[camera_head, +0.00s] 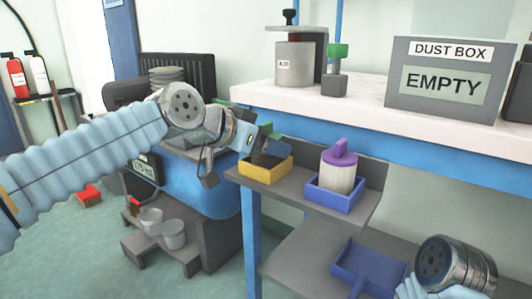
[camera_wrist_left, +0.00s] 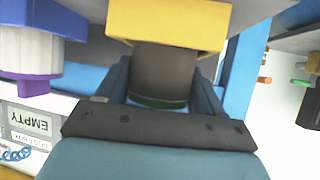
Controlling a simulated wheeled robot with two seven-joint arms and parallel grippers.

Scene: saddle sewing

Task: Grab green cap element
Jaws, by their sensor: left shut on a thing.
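My left gripper (camera_head: 266,146) is at the yellow tray (camera_head: 266,175) on the small grey shelf. It is shut on a dark grey piece with a green top, the green cap element (camera_head: 270,129), whose lower part stands in the tray. In the left wrist view, which is upside down, the grey body (camera_wrist_left: 165,78) sits between the blue fingers (camera_wrist_left: 160,95), with a green rim near the palm and the yellow tray (camera_wrist_left: 165,27) beyond it. My right arm shows at the lower right of the head view, but its gripper is out of view.
A blue tray (camera_head: 334,196) with a purple-capped white jar (camera_head: 339,170) stands just right of the yellow tray. Above are a white bench top with a green-topped grey piece (camera_head: 335,71), a grey pot (camera_head: 294,64) and a dust box (camera_head: 443,80). A blue dustpan (camera_head: 366,268) lies below.

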